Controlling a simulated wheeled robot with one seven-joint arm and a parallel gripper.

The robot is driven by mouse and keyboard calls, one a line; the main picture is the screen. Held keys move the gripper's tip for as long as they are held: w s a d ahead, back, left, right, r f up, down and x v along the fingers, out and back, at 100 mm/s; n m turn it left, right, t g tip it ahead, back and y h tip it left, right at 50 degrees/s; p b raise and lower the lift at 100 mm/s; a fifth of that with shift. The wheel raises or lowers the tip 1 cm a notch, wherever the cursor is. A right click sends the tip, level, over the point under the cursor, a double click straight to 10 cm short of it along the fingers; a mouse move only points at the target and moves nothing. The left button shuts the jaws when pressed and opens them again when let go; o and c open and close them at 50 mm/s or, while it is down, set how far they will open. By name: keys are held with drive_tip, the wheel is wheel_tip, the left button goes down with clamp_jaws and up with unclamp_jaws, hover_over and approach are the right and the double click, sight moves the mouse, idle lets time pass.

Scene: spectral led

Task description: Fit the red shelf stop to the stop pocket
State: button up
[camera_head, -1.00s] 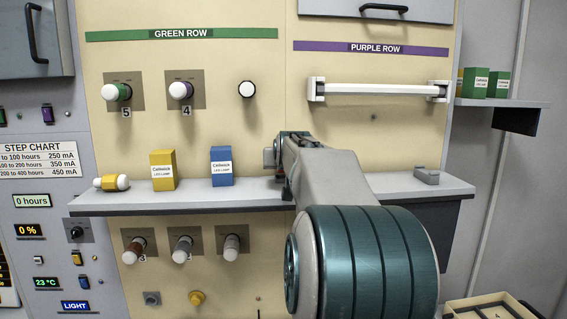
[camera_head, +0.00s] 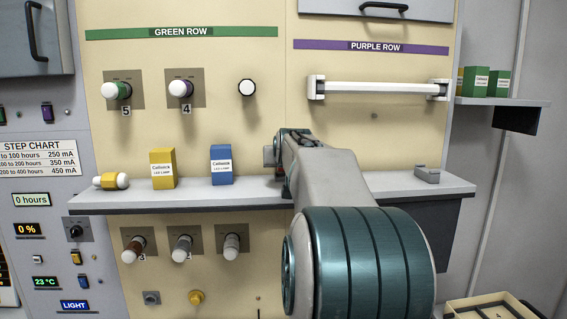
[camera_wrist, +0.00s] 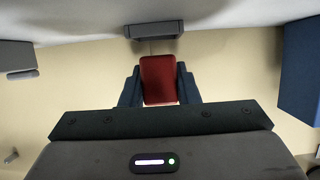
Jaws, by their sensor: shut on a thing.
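The red shelf stop (camera_wrist: 159,80) shows in the wrist view between the two dark fingers of my gripper (camera_wrist: 160,88), which is shut on it. A dark grey U-shaped holder (camera_wrist: 153,31), apparently the stop pocket, sits at the shelf just beyond the stop's far end. The stop is roughly in line with it, slightly to the right, with a small gap showing between them. In the head view my gripper (camera_head: 276,158) is above the shelf, right of the blue box.
The shelf (camera_head: 400,188) carries a blue lamp box (camera_head: 222,166), a yellow box (camera_head: 162,169), a yellow-and-white lamp (camera_head: 111,181) and a small grey block (camera_head: 427,174) at right. The blue box is close beside my gripper. A white bar (camera_head: 378,88) is mounted above.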

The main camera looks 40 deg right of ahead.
drive_tip(key=shift+f, duration=0.15)
drive_tip(key=shift+f+b, duration=1.15)
drive_tip(key=shift+b, duration=0.1)
drive_tip(key=o, duration=0.9)
drive_tip(key=shift+o, duration=0.8)
drive_tip(key=shift+s+d+f, duration=0.1)
drive_tip(key=shift+s+d, duration=0.05)
drive_tip(key=shift+a, duration=0.2)
drive_tip(key=b+v, duration=0.4)
drive_tip(key=v, duration=1)
drive_tip(key=shift+d+r+b, duration=0.35)
